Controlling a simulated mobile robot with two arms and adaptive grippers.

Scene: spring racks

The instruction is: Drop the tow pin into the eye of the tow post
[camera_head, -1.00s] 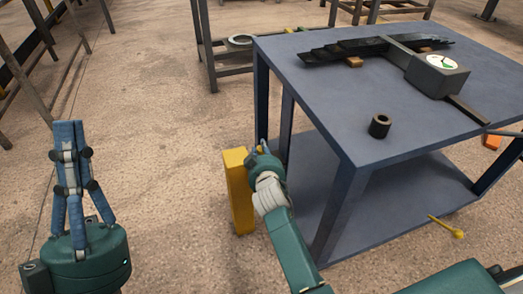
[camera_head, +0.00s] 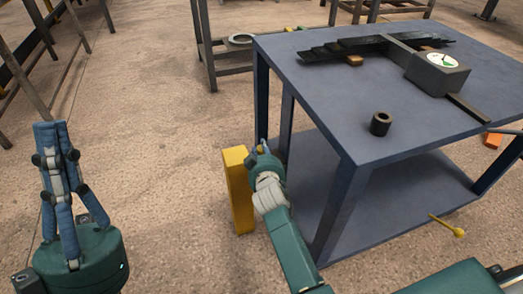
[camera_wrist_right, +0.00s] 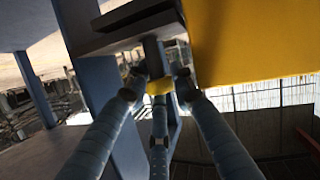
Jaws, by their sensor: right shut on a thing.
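The yellow tow post (camera_head: 238,190) stands upright on the floor by the table's near left leg. It fills the upper right of the right wrist view (camera_wrist_right: 255,35). My right gripper (camera_head: 260,150) is at the post's top right side, shut on the tow pin, whose yellow part (camera_wrist_right: 160,87) shows between the fingers. A dark bar runs from there toward a dark plate (camera_wrist_right: 130,28) beside the post. I cannot tell whether the pin is in the eye; the eye is not clear in either view. My left gripper (camera_head: 48,128) points up, empty, its fingertips together.
The blue table (camera_head: 320,100) bears a black ring (camera_head: 380,124) and a dark device with a dial (camera_head: 438,73). A second yellow pin-like piece (camera_head: 447,225) lies low beside the lower shelf (camera_head: 400,200). The floor left of the post is clear.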

